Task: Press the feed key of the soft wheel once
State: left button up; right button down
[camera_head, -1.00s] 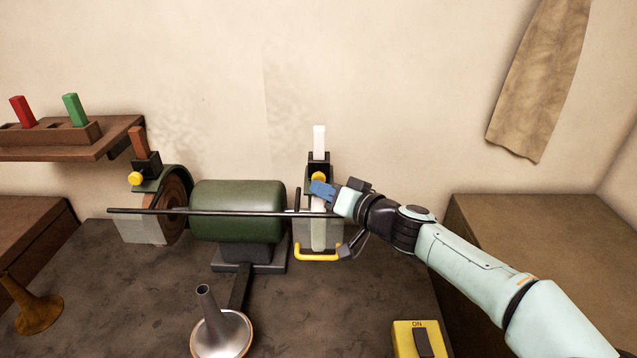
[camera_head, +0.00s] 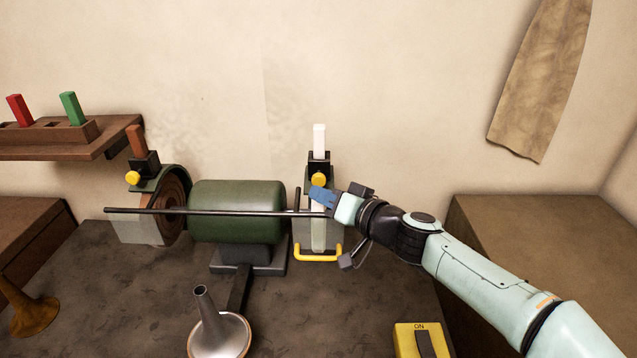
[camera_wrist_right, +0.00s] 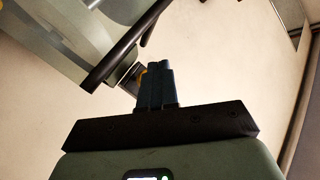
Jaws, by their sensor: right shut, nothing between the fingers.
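The grinder has a wheel at each end of a green motor (camera_head: 237,210). At the right end, a pale wheel (camera_head: 319,230) sits in a grey housing, with a black holder, a white bar (camera_head: 319,140) and a round yellow key (camera_head: 319,180) above it. At the left end, a brown wheel (camera_head: 174,205) has its own yellow key (camera_head: 132,178). My right gripper (camera_head: 318,194) is shut and empty, its blue fingers just below and in front of the right key. In the wrist view, the fingers (camera_wrist_right: 156,85) partly hide a yellow edge; contact cannot be told. My left gripper is not in view.
A long dark rod (camera_head: 230,212) crosses in front of the motor and wheels. A yellow guard bar (camera_head: 318,257) lies below the right wheel. A silver bell piece (camera_head: 219,333) and a yellow ON switch box (camera_head: 417,340) are at the front.

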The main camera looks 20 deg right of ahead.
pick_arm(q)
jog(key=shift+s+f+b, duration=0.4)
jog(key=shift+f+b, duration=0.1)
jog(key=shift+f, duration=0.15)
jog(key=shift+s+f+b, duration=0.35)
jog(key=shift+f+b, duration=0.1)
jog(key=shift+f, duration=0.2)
pick_arm(e)
jog(key=shift+s+a, duration=0.25)
jog(key=shift+s, duration=0.55)
jog(key=shift+s+a, duration=0.2)
jog(key=shift+s, duration=0.55)
jog(key=shift+s+a, duration=0.25)
jog(key=shift+s, duration=0.55)
